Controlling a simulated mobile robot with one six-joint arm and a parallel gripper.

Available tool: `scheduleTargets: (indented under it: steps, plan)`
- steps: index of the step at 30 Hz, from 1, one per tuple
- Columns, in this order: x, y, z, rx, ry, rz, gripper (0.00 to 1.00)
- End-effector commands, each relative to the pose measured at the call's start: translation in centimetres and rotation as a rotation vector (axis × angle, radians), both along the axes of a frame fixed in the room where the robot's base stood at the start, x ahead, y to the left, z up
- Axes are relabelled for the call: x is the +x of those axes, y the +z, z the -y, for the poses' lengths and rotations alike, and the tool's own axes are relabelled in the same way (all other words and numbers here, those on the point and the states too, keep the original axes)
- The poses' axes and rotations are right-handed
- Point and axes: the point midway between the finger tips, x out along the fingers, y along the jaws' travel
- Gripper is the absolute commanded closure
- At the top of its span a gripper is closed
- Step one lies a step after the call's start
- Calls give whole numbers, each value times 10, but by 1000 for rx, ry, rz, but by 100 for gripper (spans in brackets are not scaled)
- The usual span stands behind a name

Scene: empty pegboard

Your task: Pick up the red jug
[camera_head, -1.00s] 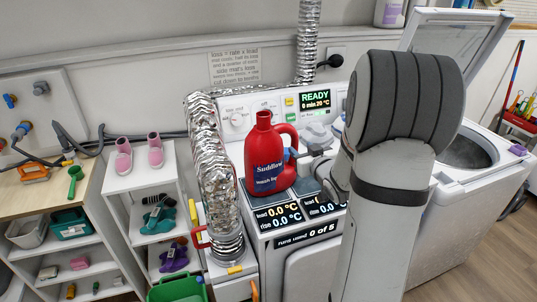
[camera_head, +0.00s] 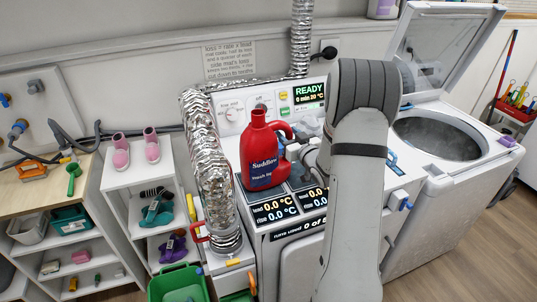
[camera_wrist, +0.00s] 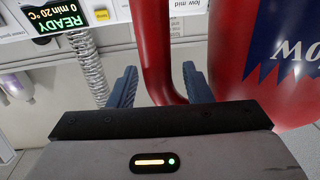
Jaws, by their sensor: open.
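The red jug (camera_head: 259,152) with a blue "Sudsflow" label stands upright on top of the white machine in the head view. Its handle is on the right side, toward my arm. In the wrist view the jug's body (camera_wrist: 285,100) fills the right, and its handle (camera_wrist: 152,50) comes down between the two blue fingers. My gripper (camera_wrist: 160,85) is open with its fingers on either side of the handle; I cannot tell whether they touch it. In the head view my gripper (camera_head: 294,153) is beside the handle, partly hidden by my arm.
The white machine (camera_head: 290,232) has lit displays on its front edge. A silver foil duct (camera_head: 207,160) rises close to the jug's left. An open-lidded washer (camera_head: 437,185) stands at right. Shelves with pink shoes (camera_head: 136,152) and a green bin (camera_head: 178,283) are at left.

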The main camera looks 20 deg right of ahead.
Motion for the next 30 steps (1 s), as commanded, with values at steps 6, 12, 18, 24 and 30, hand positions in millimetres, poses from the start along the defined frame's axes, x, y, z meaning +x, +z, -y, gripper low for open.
scheduleTargets:
  steps: [6, 12, 18, 24, 30]
  plan:
    - [2, -1, 0, 0, 0, 0, 55]
    - [2, 0, -1, -1, 1, 0, 70]
    - [2, 0, -1, -1, 1, 0, 86]
    - [1, 0, -1, -1, 1, 0, 100]
    - [1, 0, -1, 0, 1, 0, 100]
